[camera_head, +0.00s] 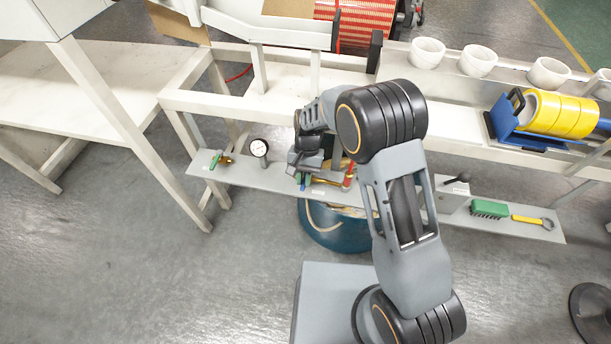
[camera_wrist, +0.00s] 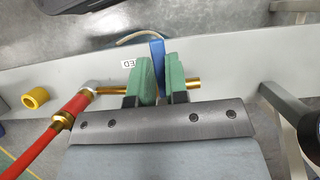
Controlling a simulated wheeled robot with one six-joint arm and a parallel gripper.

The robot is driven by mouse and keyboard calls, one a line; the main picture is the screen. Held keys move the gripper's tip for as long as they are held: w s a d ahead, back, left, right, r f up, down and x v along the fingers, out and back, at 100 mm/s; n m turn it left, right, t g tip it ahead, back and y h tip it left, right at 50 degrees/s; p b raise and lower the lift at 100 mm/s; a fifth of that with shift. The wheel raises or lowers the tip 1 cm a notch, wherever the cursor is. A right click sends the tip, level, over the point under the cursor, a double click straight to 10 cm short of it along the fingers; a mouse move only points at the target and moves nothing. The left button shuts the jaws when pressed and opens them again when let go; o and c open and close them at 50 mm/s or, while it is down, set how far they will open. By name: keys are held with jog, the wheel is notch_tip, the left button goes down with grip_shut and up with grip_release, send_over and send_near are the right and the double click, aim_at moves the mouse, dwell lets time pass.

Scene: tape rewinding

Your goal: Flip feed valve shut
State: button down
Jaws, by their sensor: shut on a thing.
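The feed valve is a brass valve body (camera_wrist: 193,83) on the shelf's edge with a blue lever (camera_wrist: 157,52). In the wrist view the lever points away across the line of the brass pipe. My gripper (camera_wrist: 159,73) has its green finger pads on both sides of the blue lever and is shut on it. The lower part of the lever is hidden between the pads. A label (camera_wrist: 128,64) ending in "ED" lies beside it. In the head view my gripper (camera_head: 303,178) is at the middle of the grey shelf, with my arm hiding part of the valve.
The grey shelf (camera_head: 235,174) also holds a gauge (camera_head: 259,148), a green-handled valve (camera_head: 217,159) and a green brush (camera_head: 489,209). A blue drum (camera_head: 335,233) stands below.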

jog(key=shift+w+r, duration=0.1)
jog(key=shift+w, duration=0.05)
jog(key=c, duration=1.1)
grip_release()
jog(key=shift+p+v, duration=0.7)
jog(key=shift+v, duration=2.95)
